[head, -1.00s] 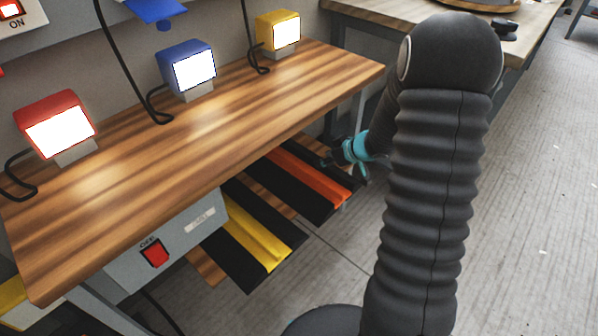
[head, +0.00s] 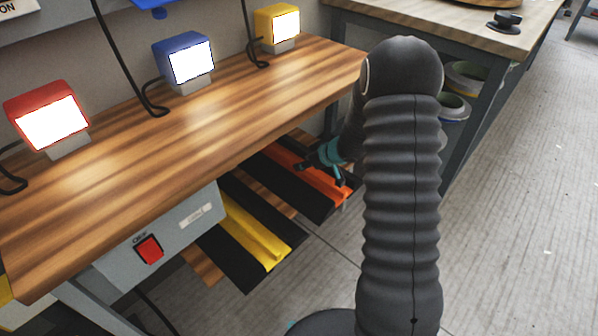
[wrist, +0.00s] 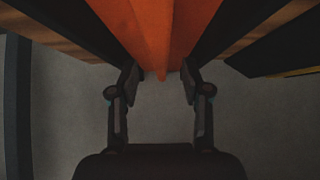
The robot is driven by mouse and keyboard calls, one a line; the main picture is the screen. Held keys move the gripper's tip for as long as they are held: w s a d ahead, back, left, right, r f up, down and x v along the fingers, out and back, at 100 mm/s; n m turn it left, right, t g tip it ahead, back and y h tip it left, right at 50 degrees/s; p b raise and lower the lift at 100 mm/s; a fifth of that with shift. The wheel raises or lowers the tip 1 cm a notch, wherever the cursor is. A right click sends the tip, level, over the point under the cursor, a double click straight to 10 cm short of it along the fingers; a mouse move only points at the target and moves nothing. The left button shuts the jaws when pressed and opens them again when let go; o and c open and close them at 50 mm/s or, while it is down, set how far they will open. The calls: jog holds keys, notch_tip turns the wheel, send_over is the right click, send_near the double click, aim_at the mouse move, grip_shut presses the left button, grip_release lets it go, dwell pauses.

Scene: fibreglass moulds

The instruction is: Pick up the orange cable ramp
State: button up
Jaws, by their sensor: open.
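The orange cable ramp (head: 288,165) lies under the wooden bench, a long orange strip between black side strips. Its far part is hidden by the bench top. My gripper (head: 322,174) is at the ramp's near end, its turquoise parts showing over the orange. In the wrist view the orange strip (wrist: 163,35) runs down from the top edge and its end reaches between the fingertips. My gripper (wrist: 160,84) is open, one finger on each side of the strip, with gaps visible. I cannot tell its height above the ramp.
A yellow cable ramp (head: 245,227) lies to the left under the bench. The bench top (head: 190,125) overhangs both ramps and carries several lamps. A grey switch box (head: 165,240) hangs under its front. Grey floor (head: 510,220) is clear at right.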

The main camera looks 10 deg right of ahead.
jog(key=x, duration=0.2)
jog(key=shift+w+a+f, duration=0.2)
jog(key=shift+f, duration=0.15)
grip_shut()
jog(key=shift+r, duration=0.15)
